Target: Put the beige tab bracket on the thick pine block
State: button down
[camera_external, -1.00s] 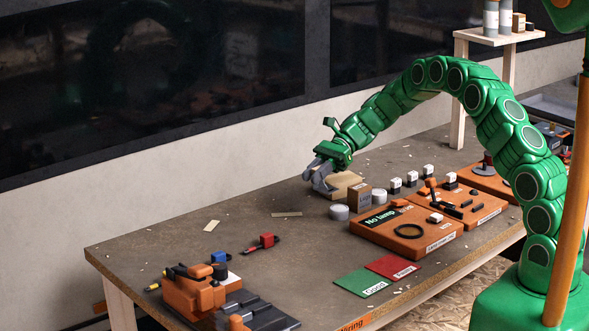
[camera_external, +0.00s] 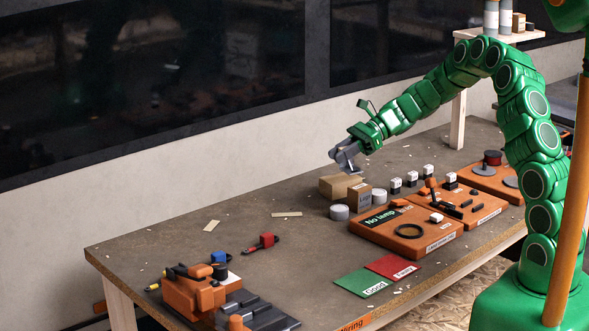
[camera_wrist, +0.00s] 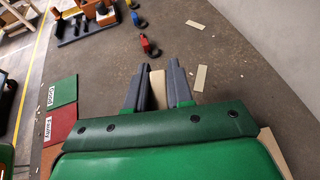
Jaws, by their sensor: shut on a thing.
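My gripper (camera_external: 345,160) is above the table, just above the pine block and clear of it, its fingers pointing down and left. In the wrist view its two grey fingers (camera_wrist: 159,75) are shut on a narrow beige piece, the beige tab bracket (camera_wrist: 157,90). The fingers hide much of the bracket, and I cannot make it out in the external view. The thick pine block (camera_external: 333,188) is a pale wooden block lying on the table. My own gripper body hides most of that part of the table in the wrist view.
An orange board (camera_external: 410,240) lies to the right, with green (camera_external: 360,284) and red (camera_external: 393,267) cards in front. The table left of the block is mostly clear.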

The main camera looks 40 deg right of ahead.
jog(key=w+d+r+m+t+h, duration=0.1)
jog(key=d+r+m+t+h, duration=0.2)
jog(key=d+m+t, duration=0.55)
jog(key=w+d+f, duration=0.1)
jog(key=w+f, duration=0.1)
jog(key=w, duration=0.2)
jog(key=w+d+f+n+g, duration=0.1)
jog(key=w+d+f, duration=0.1)
jog(key=w+f, duration=0.1)
jog(key=w+d+f+n+g, duration=0.1)
jog(key=w+f, duration=0.2)
jog(key=w, duration=0.3)
jog(key=shift+w+d+f+g+h, duration=0.1)
jog(key=shift+d+f+g+h, duration=0.15)
jog(key=shift+d+h, duration=0.05)
jog(key=shift+w+f, duration=0.55)
jog(key=shift+f, duration=1.55)
jog(key=shift+f, duration=0.15)
jog(key=c, duration=1)
grip_release()
